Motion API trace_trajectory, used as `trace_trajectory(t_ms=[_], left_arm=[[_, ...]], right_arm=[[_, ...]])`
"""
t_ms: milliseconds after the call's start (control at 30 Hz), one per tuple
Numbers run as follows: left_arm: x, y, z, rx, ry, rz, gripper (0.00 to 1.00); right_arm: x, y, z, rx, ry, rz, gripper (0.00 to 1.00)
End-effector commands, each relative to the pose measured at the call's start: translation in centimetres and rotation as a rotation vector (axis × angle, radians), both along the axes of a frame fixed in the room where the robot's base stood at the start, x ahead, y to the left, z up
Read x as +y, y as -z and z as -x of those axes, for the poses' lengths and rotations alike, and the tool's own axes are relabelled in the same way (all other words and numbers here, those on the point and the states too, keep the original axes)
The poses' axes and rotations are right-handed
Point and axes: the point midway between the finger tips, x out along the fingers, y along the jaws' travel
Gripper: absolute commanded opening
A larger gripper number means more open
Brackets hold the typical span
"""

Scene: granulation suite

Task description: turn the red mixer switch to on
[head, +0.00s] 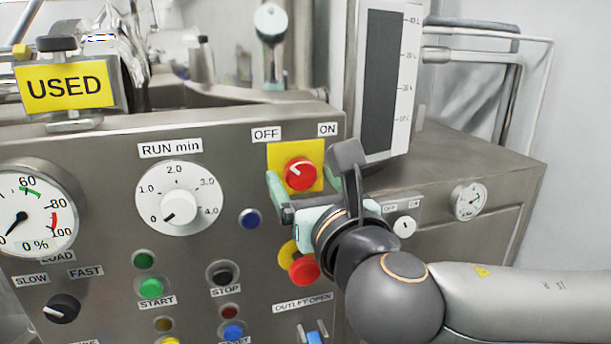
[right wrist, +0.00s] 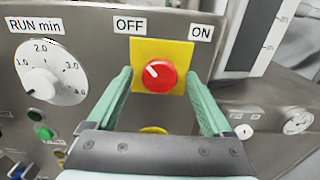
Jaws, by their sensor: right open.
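The red mixer switch (head: 300,173) is a round red knob on a yellow square plate (head: 275,153) on the steel panel. Its white pointer mark points up and left, toward the OFF label (head: 267,134); the ON label (head: 328,129) is at the upper right. The switch also shows in the right wrist view (right wrist: 155,76). My right gripper (head: 312,172) is open in front of the panel, and in the right wrist view its green fingers (right wrist: 160,92) stand either side of the knob with gaps. I cannot tell how far the fingertips are from the plate. My left gripper is not in view.
A red push button (head: 304,269) on a yellow ring sits below my right gripper. The RUN min dial (head: 178,197) and a blue button (head: 250,218) are to the left. A small white OFF/ON knob (head: 405,226) is to the right.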

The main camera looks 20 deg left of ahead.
Motion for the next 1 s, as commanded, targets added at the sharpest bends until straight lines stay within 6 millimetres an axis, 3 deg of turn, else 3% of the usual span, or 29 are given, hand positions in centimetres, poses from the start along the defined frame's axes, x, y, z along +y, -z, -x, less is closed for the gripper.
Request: trace_trajectory(t_ms=[200, 900, 1000], left_arm=[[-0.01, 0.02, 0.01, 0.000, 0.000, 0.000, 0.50], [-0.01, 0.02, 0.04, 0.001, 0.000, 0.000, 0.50], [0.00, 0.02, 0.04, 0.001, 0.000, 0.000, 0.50]], right_arm=[[0.02, 0.02, 0.02, 0.000, -0.001, 0.000, 0.83], [0.00, -0.03, 0.05, -0.001, -0.001, -0.001, 0.04], [0.00, -0.03, 0.05, 0.000, -0.001, -0.001, 0.00]])
